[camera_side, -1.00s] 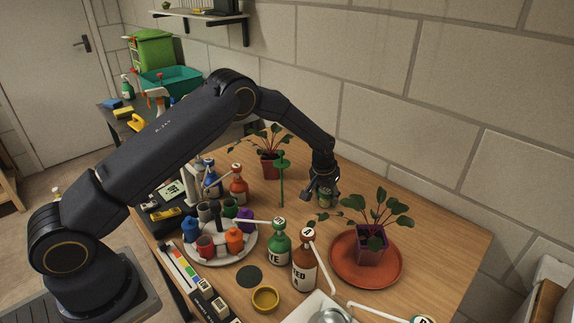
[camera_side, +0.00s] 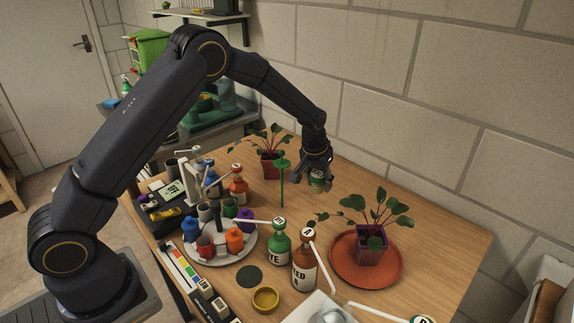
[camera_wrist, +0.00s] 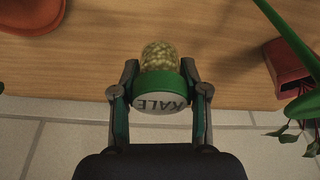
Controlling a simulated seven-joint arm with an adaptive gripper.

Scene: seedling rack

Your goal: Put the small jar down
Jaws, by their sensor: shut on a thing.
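The small jar (camera_wrist: 160,57) has a green lid marked KALE and pale seeds inside. My gripper (camera_wrist: 160,83) is shut on it, with one finger on each side of the lid. In the side view the jar (camera_side: 317,184) hangs under my gripper (camera_side: 317,173), seemingly a little above the wooden table, near its back edge by the block wall. The fingers partly hide the jar there.
A red pot (camera_side: 269,167) with a leafy plant stands left of the jar, beside a green stake (camera_side: 282,185). A plant in a purple pot (camera_side: 370,248) stands on an orange saucer (camera_side: 340,271) to the right. Bottles and a round carousel crowd the front left. Bare tabletop lies around the jar.

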